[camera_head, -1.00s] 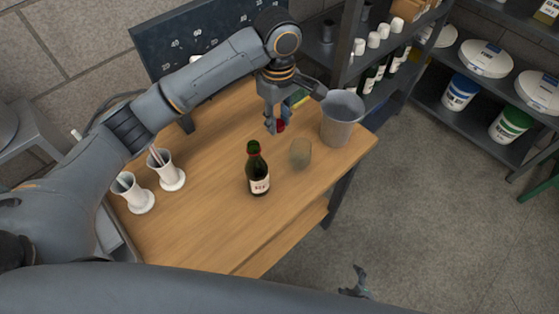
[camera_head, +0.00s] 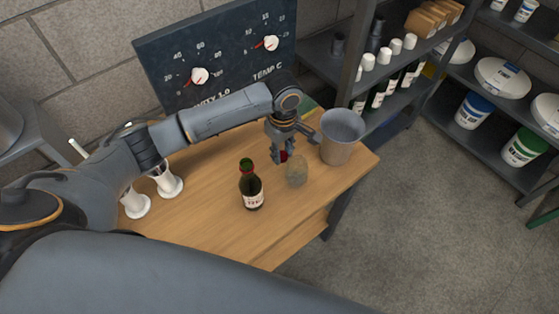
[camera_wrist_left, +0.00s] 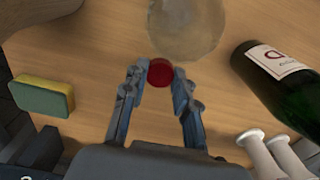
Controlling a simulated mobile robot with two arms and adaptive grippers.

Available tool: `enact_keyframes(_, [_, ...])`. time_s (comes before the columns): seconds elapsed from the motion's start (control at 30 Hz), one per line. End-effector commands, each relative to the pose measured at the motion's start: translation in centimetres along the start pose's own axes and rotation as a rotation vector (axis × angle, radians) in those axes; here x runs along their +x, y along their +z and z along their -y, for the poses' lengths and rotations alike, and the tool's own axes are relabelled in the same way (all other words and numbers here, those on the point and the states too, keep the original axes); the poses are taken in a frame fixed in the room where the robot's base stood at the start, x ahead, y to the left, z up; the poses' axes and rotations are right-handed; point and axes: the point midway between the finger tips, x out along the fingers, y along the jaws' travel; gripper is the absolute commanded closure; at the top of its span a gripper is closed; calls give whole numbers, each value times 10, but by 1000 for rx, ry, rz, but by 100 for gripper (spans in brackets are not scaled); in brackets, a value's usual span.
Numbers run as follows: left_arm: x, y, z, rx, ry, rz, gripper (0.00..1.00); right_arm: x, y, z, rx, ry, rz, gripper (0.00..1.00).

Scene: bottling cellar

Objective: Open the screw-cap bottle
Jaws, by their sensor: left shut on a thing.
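The dark green bottle (camera_head: 251,188) with a white label stands upright on the wooden table; it also shows at the right of the left wrist view (camera_wrist_left: 285,82), where its neck is out of frame. A reddish band shows at its neck, and no cap is seen on its mouth. My left gripper (camera_head: 281,157) is shut on a small red cap (camera_wrist_left: 160,72), held between its fingertips, behind and to the right of the bottle. In the head view the cap is partly hidden by the fingers. My right gripper is not in view.
A glass (camera_head: 297,171) stands close to the cap, right of the bottle. A grey bucket (camera_head: 340,138) stands at the table's right corner. A green-yellow sponge (camera_wrist_left: 44,96) lies on the table (camera_head: 215,225), whose front is clear.

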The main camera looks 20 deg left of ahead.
Motion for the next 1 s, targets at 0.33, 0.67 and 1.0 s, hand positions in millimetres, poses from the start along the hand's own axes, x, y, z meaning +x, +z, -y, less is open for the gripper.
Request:
enact_keyframes(0.33, [40,1,0,2,0,1,100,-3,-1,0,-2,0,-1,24])
enact_keyframes(0.67, [44,0,0,1,1,0,100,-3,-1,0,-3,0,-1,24])
enact_keyframes(1.0, [46,0,0,1,1,0,49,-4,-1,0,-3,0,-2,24])
